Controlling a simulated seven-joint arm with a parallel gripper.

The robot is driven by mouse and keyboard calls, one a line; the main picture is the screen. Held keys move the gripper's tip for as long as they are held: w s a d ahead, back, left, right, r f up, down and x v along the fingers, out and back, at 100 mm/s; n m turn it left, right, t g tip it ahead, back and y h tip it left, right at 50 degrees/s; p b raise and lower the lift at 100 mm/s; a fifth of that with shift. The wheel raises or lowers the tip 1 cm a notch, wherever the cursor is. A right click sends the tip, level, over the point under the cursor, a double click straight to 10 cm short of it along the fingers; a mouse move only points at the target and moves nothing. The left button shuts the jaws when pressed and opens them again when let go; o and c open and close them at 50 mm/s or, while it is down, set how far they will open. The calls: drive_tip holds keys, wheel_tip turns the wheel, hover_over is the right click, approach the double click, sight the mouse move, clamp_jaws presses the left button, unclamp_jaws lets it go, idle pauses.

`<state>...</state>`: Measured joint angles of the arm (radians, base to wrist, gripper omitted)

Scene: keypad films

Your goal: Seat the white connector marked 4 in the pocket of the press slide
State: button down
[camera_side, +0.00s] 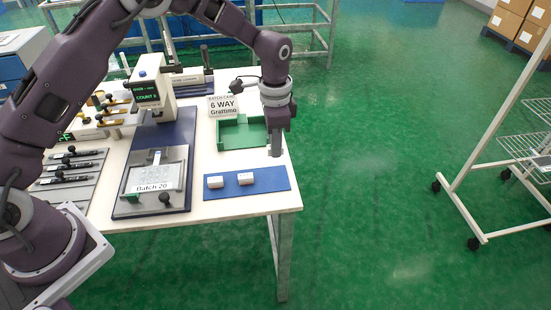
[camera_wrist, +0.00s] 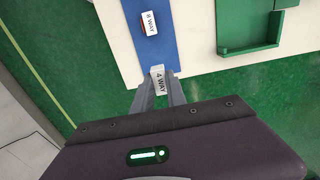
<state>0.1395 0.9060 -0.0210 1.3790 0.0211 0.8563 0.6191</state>
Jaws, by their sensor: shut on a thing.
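My gripper (camera_side: 276,153) is over the table's right side, beside the green tray and above the right end of the blue strip in the side view. In the wrist view its fingers (camera_wrist: 158,88) are shut on a white connector marked 4 WAY (camera_wrist: 158,73). That connector cannot be made out in the side view. Two white connectors (camera_side: 214,181) (camera_side: 246,178) lie on the blue strip (camera_side: 270,180). One with a WAY label (camera_wrist: 149,23) shows in the wrist view. The press (camera_side: 150,88) stands on a dark blue base (camera_side: 168,140); its slide pocket is not clear.
The open green tray (camera_side: 240,133) lies behind the strip, with a card reading 6 WAY (camera_side: 223,106) behind it. A grey framed board marked Batch 20 (camera_side: 152,187) lies in front of the press. Racks of tools (camera_side: 68,168) are at left. Bare table (camera_side: 205,160) separates board and tray.

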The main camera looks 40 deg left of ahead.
drive_tip(key=s+a+r, duration=0.1)
drive_tip(key=s+a, duration=0.2)
drive_tip(key=a, duration=1.4)
drive_tip(key=s+a, duration=1.1)
drive_tip(key=a, duration=0.3)
drive_tip(key=shift+s+a+r, duration=0.2)
drive_tip(key=shift+a+r, duration=0.1)
hover_over(158, 153)
drive_tip(key=shift+f, duration=2.9)
drive_tip(key=shift+f, duration=1.15)
drive_tip(key=c, duration=1.3)
unclamp_jaws()
